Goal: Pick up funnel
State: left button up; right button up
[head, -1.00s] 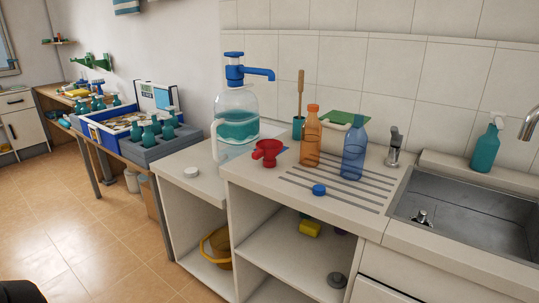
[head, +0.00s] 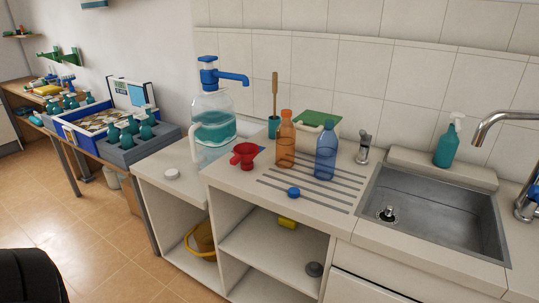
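A red funnel (head: 244,155) sits on the counter (head: 240,187) near its left end, in front of the large jug with a blue pump (head: 215,122). An orange bottle (head: 285,140) stands just right of the funnel, and a blue bottle (head: 326,151) stands further right. Neither of my grippers shows in the head view. A dark rounded shape (head: 30,276) at the lower left corner is cut off by the frame.
A blue cap (head: 293,192) lies on the ribbed drainboard. The steel sink (head: 425,214) and a teal spray bottle (head: 447,143) are at right. A white lid (head: 172,174) lies on the lower left counter. Floor (head: 110,250) is open in front at left.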

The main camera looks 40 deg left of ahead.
aim_at(245, 153)
jog(key=z, duration=1)
jog(key=i, duration=0.95)
jog(key=u, duration=3.65)
